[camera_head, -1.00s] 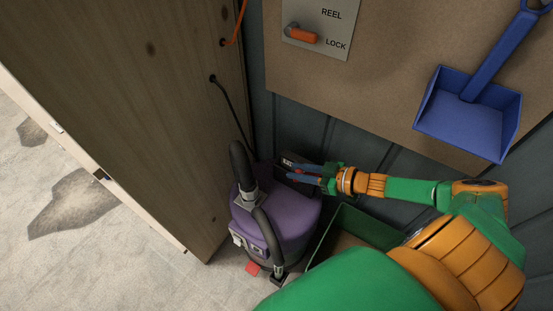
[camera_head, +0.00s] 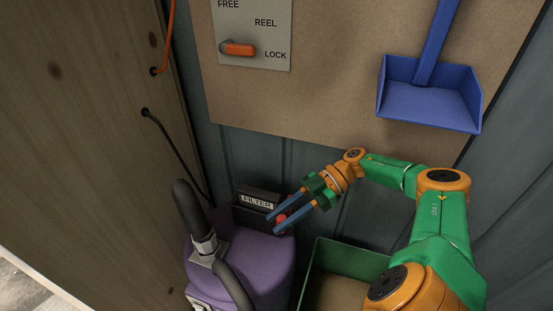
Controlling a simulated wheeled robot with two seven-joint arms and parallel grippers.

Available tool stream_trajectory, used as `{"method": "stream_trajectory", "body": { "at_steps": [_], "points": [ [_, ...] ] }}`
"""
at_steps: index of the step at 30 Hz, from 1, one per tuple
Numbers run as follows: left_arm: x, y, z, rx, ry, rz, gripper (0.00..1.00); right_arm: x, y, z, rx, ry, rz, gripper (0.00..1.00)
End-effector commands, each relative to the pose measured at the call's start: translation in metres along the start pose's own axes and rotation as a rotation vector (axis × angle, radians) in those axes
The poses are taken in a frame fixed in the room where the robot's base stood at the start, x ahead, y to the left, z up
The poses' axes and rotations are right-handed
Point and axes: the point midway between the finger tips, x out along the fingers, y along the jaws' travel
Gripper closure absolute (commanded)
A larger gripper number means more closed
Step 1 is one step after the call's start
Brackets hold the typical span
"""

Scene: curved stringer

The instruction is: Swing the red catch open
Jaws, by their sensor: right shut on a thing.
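The red catch (camera_head: 281,219) is a small red knob at the right end of a dark box labelled FILTER (camera_head: 257,201), at the back of the purple vacuum canister (camera_head: 250,262). My right gripper (camera_head: 275,221) reaches in from the right, and its two blue fingers lie on either side of the red catch, shut on it. The fingers hide part of the catch. My left gripper is out of view.
A green bin (camera_head: 352,256) stands right of the canister, below my right arm. A wooden panel (camera_head: 80,120) rises at the left. A lever plate (camera_head: 270,22) and a blue dustpan (camera_head: 430,98) hang on the board behind. A black hose (camera_head: 188,213) rises from the canister.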

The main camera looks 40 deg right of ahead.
Motion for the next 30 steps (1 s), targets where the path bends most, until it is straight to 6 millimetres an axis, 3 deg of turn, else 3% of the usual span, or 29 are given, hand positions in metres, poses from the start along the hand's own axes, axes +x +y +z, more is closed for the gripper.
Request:
{"method": "stream_trajectory", "body": {
  "at_steps": [5,20,21,24,30],
  "points": [
    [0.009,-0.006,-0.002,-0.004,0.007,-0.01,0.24,-0.002,-0.002,0.002,-0.015,-0.001,-0.034,1.0],
    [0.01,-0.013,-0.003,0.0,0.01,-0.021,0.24,-0.004,-0.004,0.001,-0.02,-0.003,-0.05,1.0],
    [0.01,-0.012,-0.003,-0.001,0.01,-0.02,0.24,-0.004,-0.004,0.001,-0.019,-0.003,-0.05,0.66],
    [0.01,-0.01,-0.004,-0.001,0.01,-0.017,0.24,-0.004,-0.004,0.001,-0.019,-0.003,-0.05,0.41],
    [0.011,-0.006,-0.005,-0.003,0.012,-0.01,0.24,-0.004,-0.004,0.001,-0.019,-0.003,-0.051,0.41]
  ]
}}
